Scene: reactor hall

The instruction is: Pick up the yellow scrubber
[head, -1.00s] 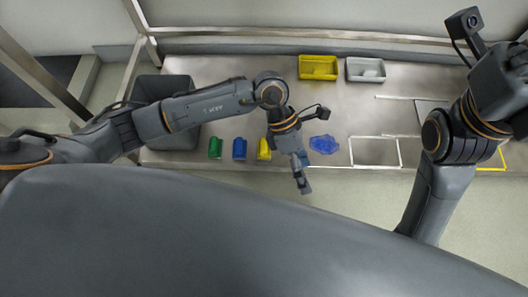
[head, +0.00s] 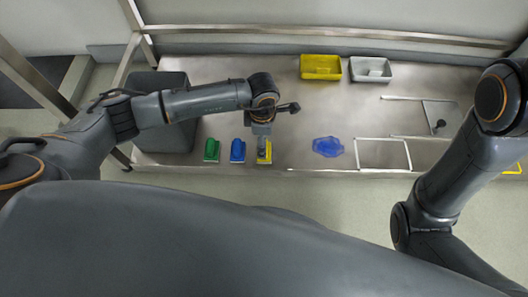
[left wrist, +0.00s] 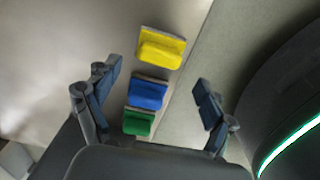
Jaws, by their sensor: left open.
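The yellow scrubber (head: 265,156) stands near the front edge of the steel table, at the right end of a row with a blue scrubber (head: 237,150) and a green scrubber (head: 211,150). My left gripper (head: 263,146) is over the yellow scrubber in the head view and partly hides it. In the left wrist view my left gripper (left wrist: 157,80) is open and empty. There the yellow scrubber (left wrist: 162,48) lies beyond the fingertips, with the blue (left wrist: 148,92) and green (left wrist: 139,122) ones between the fingers in the picture. My right gripper is out of view.
A crumpled blue cloth-like item (head: 328,147) lies right of the scrubbers. A yellow bin (head: 321,75) and a grey bin (head: 370,77) stand at the back. A dark grey tub (head: 160,143) is at the left. Pale frame outlines (head: 382,140) mark the right side.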

